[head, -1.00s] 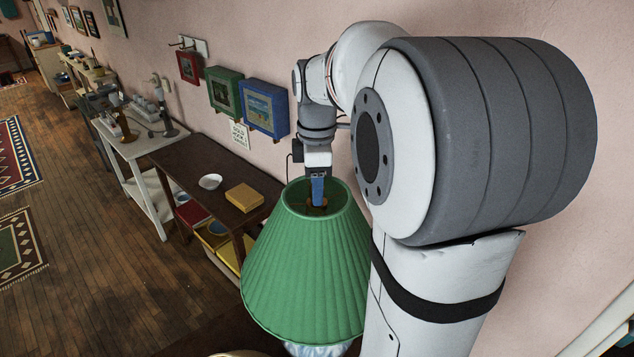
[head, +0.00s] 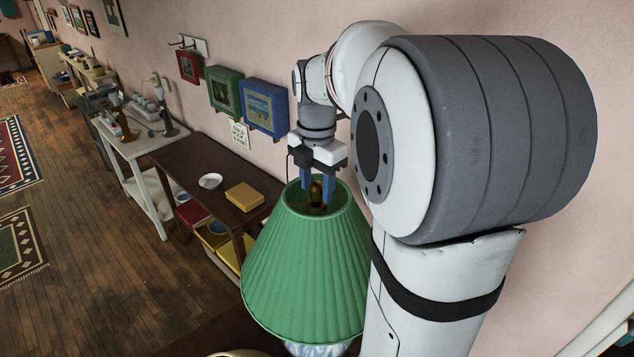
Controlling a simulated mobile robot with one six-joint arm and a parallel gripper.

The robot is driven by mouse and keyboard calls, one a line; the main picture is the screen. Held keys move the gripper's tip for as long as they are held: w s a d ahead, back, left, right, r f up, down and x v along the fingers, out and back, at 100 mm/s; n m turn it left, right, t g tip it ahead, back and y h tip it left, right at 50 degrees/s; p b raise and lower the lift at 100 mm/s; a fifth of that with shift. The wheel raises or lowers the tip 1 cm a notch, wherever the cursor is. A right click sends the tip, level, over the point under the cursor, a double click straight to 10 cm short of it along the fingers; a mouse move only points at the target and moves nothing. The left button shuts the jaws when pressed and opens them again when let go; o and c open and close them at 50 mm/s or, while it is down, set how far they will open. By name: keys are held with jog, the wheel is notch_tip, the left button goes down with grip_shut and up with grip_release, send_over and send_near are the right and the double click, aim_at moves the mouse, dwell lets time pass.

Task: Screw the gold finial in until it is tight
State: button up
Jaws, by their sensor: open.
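The gold finial (head: 316,191) shows as a small, dark gold shape in the top opening of the green pleated lampshade (head: 305,265). My gripper (head: 318,186) points down over that opening. Its two blue fingers are apart, one on each side of the finial, with a gap visible between them. The finial's lower part and whatever it sits on are hidden inside the shade. Part of the pale blue and white lamp base (head: 318,349) shows below the shade.
A dark wooden table (head: 205,165) along the wall holds a white dish (head: 210,181) and a yellow box (head: 244,197). Framed pictures, one blue (head: 264,106) and one green (head: 224,92), hang behind my gripper. My large arm fills the right side.

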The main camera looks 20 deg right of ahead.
jog(key=n, duration=0.4)
jog(key=shift+n, duration=2.7)
jog(key=shift+c, duration=0.2)
grip_shut()
